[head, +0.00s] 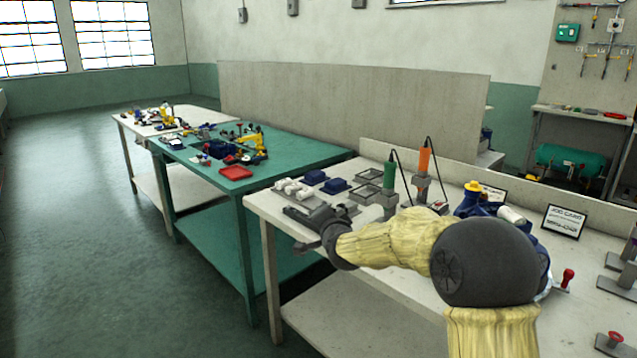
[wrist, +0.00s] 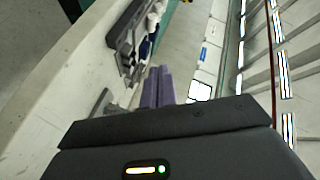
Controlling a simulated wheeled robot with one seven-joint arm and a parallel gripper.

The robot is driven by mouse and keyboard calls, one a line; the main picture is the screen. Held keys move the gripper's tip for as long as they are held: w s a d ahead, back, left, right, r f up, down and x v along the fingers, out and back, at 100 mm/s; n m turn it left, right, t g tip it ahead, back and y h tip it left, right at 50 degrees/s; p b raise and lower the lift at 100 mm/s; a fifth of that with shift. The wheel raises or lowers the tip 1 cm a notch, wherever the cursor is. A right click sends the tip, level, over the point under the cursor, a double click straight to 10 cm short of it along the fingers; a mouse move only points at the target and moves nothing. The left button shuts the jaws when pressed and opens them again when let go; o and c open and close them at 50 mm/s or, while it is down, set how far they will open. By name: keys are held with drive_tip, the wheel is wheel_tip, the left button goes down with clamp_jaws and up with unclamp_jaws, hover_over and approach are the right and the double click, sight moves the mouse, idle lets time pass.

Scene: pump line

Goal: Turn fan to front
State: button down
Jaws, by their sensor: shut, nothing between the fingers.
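I cannot make out a fan for certain in either view. A blue pump body (head: 468,203) with a yellow cap stands on the near bench, partly hidden behind my arm. A white cylinder (head: 511,215) shows at its right. My gripper (wrist: 158,85) shows in the wrist view with its two purplish fingers together and nothing between them.
The near bench (head: 258,207) also holds blue blocks (head: 335,186), a green-handled tool (head: 389,176), an orange-handled tool (head: 424,161) and a framed sign (head: 564,222). A green table (head: 290,166) with parts stands beyond. The floor at left is clear.

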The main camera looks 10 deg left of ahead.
drive_tip(key=s+d+f+n+g+h, duration=0.1)
drive_tip(key=s+d+f+g, duration=0.3)
drive_tip(key=s+d, duration=0.4)
drive_tip(key=s+d+f+n+g+h, duration=0.2)
drive_tip(key=s+d+f+n+g, duration=0.2)
drive_tip(key=s, duration=1.2)
drive_tip(key=s+d+f+n+g+h, duration=0.2)
drive_tip(key=s+d+f+g, duration=0.2)
drive_tip(key=s+d+f, duration=0.5)
drive_tip(key=s+d, duration=0.3)
drive_tip(key=shift+s+n, duration=0.2)
drive_tip(key=shift+n, duration=0.2)
